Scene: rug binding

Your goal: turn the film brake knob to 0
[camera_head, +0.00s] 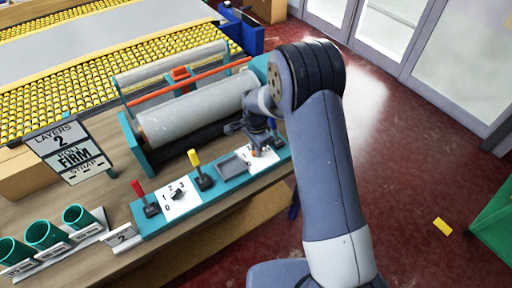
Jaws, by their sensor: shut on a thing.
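My gripper (257,148) points down over a white dial plate (266,160) at the right end of the teal control strip (222,195). It is shut on the knob of that plate, which the jaws mostly hide. The plate's numbers and the knob's setting cannot be read. A second white dial plate (168,208), marked 0 to 3, lies further left on the strip with a dark knob (180,194) on it. No label naming either knob as the film brake is legible.
A red-handled lever (139,190) and a yellow-handled lever (194,160) stand on the strip. A grey roll (195,110) lies behind it. A sign (68,152) and green cups (42,235) are at left. A yellow block (442,226) lies on the open floor.

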